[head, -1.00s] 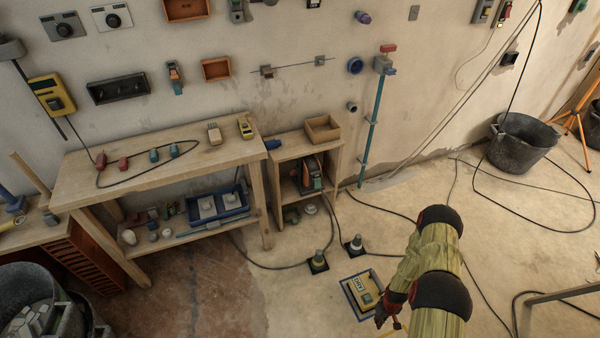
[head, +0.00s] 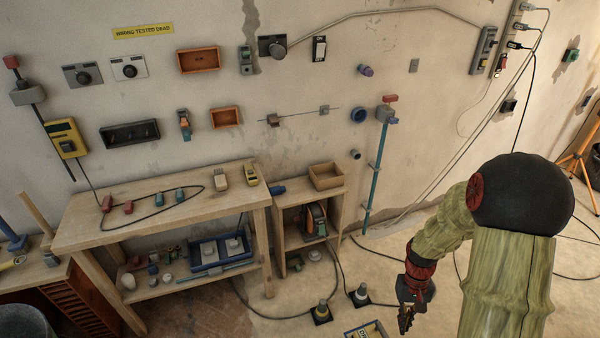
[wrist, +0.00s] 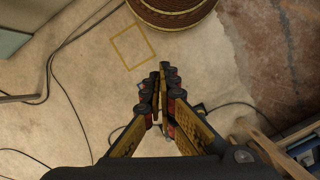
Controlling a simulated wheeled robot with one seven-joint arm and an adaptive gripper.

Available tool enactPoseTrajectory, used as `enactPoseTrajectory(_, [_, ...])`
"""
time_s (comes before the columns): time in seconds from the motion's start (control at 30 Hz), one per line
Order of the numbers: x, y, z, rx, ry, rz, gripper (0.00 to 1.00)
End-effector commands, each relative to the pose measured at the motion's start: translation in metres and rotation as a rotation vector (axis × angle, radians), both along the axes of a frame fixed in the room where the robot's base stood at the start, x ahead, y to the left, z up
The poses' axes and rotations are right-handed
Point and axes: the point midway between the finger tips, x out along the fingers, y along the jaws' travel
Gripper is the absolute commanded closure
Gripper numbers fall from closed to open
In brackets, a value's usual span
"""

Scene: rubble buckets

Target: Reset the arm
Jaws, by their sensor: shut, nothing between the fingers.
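My gripper (head: 405,318) is at the lower right of the head view, pointing down and a little left. In the wrist view my gripper (wrist: 160,78) shows its two fingers close together at the tips with nothing between them. It hangs above the floor, apart from the bench and shelf. My arm is bent at a dark elbow, with the forearm sloping down to the left.
A workbench (head: 160,205) and a small wooden shelf (head: 310,230) stand along the wall to the left. Cables cross the floor. A yellow square outline (wrist: 132,47) marks bare floor.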

Motion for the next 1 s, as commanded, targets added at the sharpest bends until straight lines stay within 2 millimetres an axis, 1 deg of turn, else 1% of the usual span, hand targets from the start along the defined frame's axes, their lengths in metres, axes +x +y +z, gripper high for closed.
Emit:
enactPoseTrajectory(0.03, [-0.003,0.005,0.023,-0.004,-0.015,-0.004,1.00])
enactPoseTrajectory(0.1, [-0.010,0.013,0.049,-0.008,-0.027,-0.011,1.00])
enactPoseTrajectory(0.3, [-0.034,0.035,0.118,-0.015,-0.078,-0.023,1.00])
enactPoseTrajectory(0.4, [-0.047,0.046,0.148,-0.017,-0.112,-0.023,1.00])
enactPoseTrajectory(0.5, [-0.061,0.056,0.176,-0.019,-0.153,-0.018,1.00])
enactPoseTrajectory(0.7, [-0.086,0.075,0.225,-0.020,-0.261,0.004,1.00])
enactPoseTrajectory(1.0, [-0.112,0.097,0.290,-0.028,-0.494,0.056,1.00])
